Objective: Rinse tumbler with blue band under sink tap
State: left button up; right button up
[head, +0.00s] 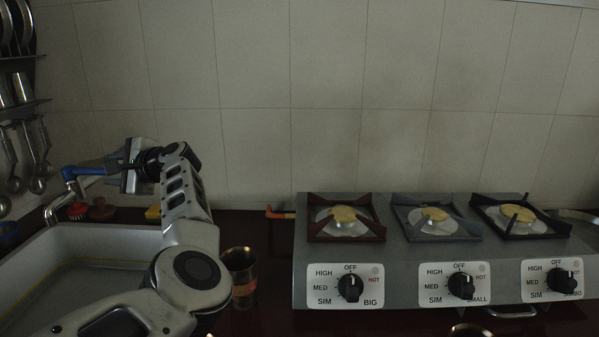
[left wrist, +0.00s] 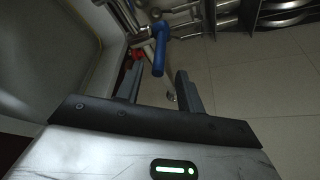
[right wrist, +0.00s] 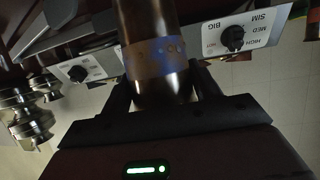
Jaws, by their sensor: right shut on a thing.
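The tumbler with the blue band (right wrist: 158,52) is in my right gripper (right wrist: 162,92), whose fingers are shut on its sides in the right wrist view. In the head view a rim (head: 470,330) at the bottom edge is probably this tumbler; my right gripper is out of sight there. The sink tap (head: 56,207) has a blue lever (head: 78,172). My left gripper (head: 108,168) is at the lever. In the left wrist view, its fingers (left wrist: 157,84) are open, with the blue lever (left wrist: 159,57) between and beyond them; contact is unclear.
The sink (head: 75,235) is at left, partly behind my left arm. Another tumbler (head: 240,268) with an orange-brown band stands beside that arm. The stove (head: 420,255) fills the right side. Red and brown brushes (head: 78,210) lie behind the sink; utensils (head: 25,110) hang at left.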

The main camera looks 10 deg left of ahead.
aim_at(102, 171)
pick_arm(q)
jog(key=b+x, duration=0.1)
jog(key=x, duration=0.5)
jog(key=shift+a+f, duration=0.25)
jog(key=shift+a, duration=0.05)
jog(key=shift+w+a, duration=0.2)
jog(key=shift+a, duration=0.45)
grip_shut()
